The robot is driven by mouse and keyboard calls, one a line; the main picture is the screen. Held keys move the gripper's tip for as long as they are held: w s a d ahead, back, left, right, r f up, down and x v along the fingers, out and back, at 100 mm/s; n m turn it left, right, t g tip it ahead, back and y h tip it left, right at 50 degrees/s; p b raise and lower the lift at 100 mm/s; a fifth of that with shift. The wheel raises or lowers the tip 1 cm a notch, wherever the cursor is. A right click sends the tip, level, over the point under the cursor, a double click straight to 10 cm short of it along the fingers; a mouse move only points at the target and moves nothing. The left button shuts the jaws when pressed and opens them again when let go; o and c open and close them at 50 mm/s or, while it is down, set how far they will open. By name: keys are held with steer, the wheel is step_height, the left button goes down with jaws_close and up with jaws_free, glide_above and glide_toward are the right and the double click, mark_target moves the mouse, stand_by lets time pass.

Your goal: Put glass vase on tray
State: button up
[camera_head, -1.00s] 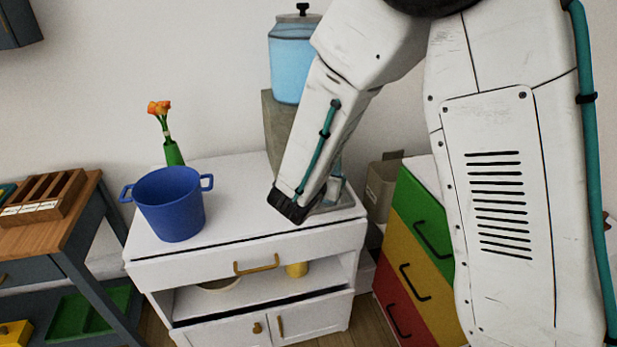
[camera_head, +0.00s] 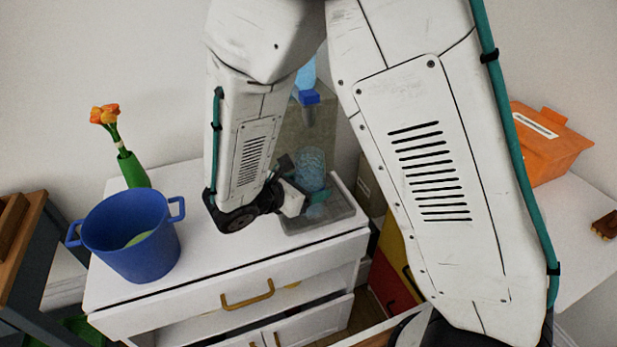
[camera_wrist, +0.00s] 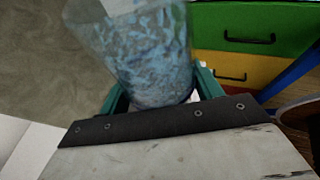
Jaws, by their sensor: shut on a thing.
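The glass vase (camera_head: 311,166) is a clear cup shape with mottled blue, at the right end of the white cabinet top. My gripper (camera_head: 308,191) is shut on it, with teal fingers on either side. In the wrist view the vase (camera_wrist: 150,50) stands between the fingers (camera_wrist: 160,95), and its far end is cut off by the frame. The grey tray (camera_head: 340,219) lies on the cabinet top, under and around the vase in the head view. I cannot tell whether the vase's base touches it. My arm covers the tray's left part.
A blue pot (camera_head: 130,250) and a green vase with orange flowers (camera_head: 131,168) stand on the cabinet (camera_head: 215,262) at left. A grey block (camera_head: 305,135) with a blue spigot (camera_head: 309,97) above it is behind the tray. An orange box (camera_head: 545,145) sits at right.

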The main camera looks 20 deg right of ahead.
steer(key=shift+w+d+f, duration=0.5)
steer(key=shift+w+f, duration=0.2)
steer(key=shift+w, duration=0.55)
steer(key=shift+w+d+f, duration=0.55)
steer(key=shift+w+f, duration=0.15)
steer(key=shift+w, duration=0.6)
steer(key=shift+w+d+f, duration=0.5)
steer(key=shift+w+f, duration=0.2)
steer(key=shift+w, duration=0.55)
steer(key=shift+f, duration=0.1)
steer(key=o, duration=1.4)
